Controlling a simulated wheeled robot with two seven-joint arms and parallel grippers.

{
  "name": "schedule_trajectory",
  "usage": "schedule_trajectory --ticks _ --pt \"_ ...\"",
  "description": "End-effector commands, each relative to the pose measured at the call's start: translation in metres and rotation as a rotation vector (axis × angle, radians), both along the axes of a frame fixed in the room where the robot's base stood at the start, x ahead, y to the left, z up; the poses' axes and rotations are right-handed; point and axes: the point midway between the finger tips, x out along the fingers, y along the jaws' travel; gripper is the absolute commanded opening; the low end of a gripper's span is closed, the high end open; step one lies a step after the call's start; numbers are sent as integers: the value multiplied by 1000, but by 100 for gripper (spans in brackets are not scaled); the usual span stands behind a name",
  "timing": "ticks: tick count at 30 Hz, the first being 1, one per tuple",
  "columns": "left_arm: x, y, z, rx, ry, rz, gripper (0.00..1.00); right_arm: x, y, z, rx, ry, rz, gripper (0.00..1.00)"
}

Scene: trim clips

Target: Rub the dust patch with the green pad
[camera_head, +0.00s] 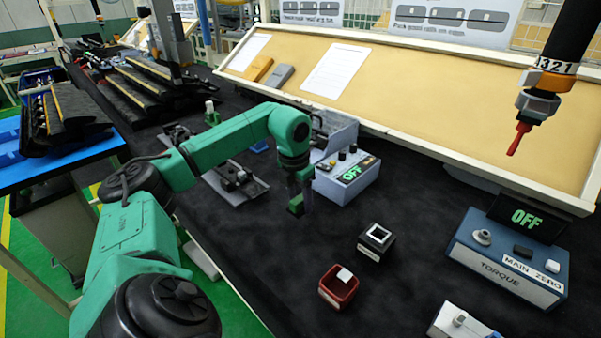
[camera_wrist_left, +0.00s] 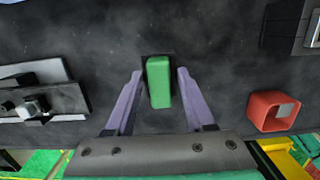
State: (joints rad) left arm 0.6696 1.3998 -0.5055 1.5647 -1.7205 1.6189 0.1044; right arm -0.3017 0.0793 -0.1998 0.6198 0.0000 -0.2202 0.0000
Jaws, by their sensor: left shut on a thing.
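The green pad (camera_head: 296,206) is at the end of my left arm, over the black mat in the head view. In the left wrist view the pad (camera_wrist_left: 158,82) stands between the two finger tips. My left gripper (camera_wrist_left: 160,75) is shut on it. Whether the pad touches the mat is hard to tell. The dark mat (camera_wrist_left: 220,45) shows faint pale smudges in the wrist view, but I cannot make out a clear-edged dust patch. My right gripper is not in view.
A red open box (camera_head: 338,288) and a dark block (camera_head: 375,243) are nearer. A blue torque box (camera_head: 508,268) is at right. A red-tipped tool (camera_head: 520,138) hangs above. Left is a metal fixture (camera_head: 235,180).

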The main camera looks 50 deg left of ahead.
Motion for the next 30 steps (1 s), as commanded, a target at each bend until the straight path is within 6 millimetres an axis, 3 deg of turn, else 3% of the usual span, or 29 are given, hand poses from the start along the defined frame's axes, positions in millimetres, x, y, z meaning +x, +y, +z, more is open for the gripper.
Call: schedule_trajectory --ticks 11,30 --pt "-4 6 34 1 0 1 0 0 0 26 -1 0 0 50" --pt "-5 7 35 0 0 2 0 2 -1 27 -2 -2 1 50"
